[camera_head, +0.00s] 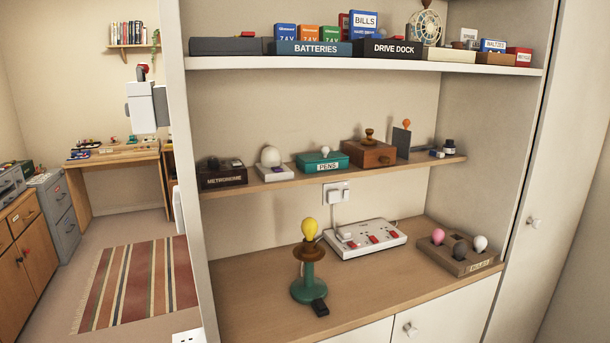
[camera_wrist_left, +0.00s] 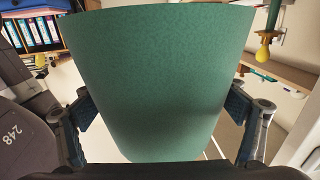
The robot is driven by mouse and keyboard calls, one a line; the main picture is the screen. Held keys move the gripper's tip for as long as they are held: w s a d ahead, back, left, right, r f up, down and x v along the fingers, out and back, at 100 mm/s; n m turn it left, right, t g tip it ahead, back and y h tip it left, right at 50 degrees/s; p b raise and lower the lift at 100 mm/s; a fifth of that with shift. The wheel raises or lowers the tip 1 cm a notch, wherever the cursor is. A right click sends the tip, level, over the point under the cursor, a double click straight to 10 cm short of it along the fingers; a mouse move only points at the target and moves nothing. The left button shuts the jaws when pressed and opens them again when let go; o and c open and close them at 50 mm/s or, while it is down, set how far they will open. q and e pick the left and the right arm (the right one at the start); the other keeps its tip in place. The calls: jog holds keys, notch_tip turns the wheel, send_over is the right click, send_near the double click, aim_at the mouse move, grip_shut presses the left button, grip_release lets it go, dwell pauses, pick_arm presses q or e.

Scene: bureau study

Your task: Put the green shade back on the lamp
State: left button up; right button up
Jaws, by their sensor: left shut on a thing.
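The lamp (camera_head: 307,288) stands upright on the wooden counter of the cabinet, with a green base and stem, a brown collar and a bare yellow bulb (camera_head: 309,228) on top. The green shade (camera_wrist_left: 160,60) fills the middle of the left wrist view. My left gripper (camera_wrist_left: 160,108) is shut on it, with a finger on each side. The lamp also shows upside down at the upper right of the left wrist view (camera_wrist_left: 271,14), apart from the shade. Neither the shade nor my left gripper shows in the head view. My right gripper is in neither view.
A loaded shelf (camera_head: 330,175) hangs above. The counter's front is clear.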

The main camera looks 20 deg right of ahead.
pick_arm(q)
jog(key=a+f+n+t+y, duration=0.2)
jog(key=a+n+t+y, duration=0.5)
jog(key=a+n+y, duration=0.1)
jog(key=a+f+n+t+y, duration=0.3)
jog(key=a+n+t+y, duration=0.4)
jog(key=a+y, duration=0.2)
jog(key=shift+s+a+n+t+y, duration=0.3)
jog(key=shift+s+a+n+t, duration=0.1)
jog(key=shift+a, duration=0.75)
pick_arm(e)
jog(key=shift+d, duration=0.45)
pick_arm(q)
jog(key=shift+f, duration=0.25)
